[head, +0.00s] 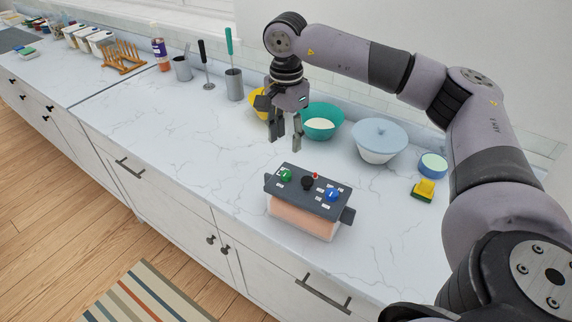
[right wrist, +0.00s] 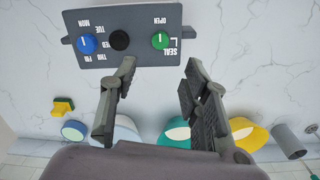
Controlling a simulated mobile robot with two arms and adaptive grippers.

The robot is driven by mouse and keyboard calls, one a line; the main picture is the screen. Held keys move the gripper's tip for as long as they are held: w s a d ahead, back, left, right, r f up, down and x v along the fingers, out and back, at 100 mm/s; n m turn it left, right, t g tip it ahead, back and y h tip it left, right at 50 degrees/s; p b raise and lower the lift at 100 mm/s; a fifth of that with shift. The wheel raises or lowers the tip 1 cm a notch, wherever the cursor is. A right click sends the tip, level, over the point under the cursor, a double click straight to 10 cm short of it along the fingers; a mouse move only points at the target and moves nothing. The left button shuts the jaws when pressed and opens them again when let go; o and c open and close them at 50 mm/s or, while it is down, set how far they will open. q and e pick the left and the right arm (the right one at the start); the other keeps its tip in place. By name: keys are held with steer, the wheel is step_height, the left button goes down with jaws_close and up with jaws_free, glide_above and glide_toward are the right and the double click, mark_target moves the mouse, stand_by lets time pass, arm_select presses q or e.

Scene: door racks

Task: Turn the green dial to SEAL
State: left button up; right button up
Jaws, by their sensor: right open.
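The green dial (head: 286,175) is at the left end of the dark top panel of a box (head: 303,225) with a pinkish lower body. In the right wrist view, which shows the panel upside down, the green dial (right wrist: 160,41) lies between the labels OPEN and SEAL. A pale mark shows on its face, but I cannot tell which label it points to. My right gripper (head: 285,142) is open and empty above the counter, near the dial and apart from it. In the right wrist view its fingers (right wrist: 160,75) are spread below the dial. My left gripper is not visible.
The panel also has a black knob (head: 307,183), a blue dial (head: 332,195) with day labels, and a small red part. Behind stand a teal bowl (head: 322,132), a lidded bowl (head: 378,152) and a grey utensil cup (head: 234,88). A yellow sponge (head: 424,187) lies right.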

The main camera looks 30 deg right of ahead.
mark_target(286, 173)
step_height(286, 173, down, 10)
steer(key=p, duration=0.3)
steer(key=shift+r, duration=0.2)
steer(key=shift+f, duration=0.65)
steer(key=shift+c, duration=0.4)
jaws_close()
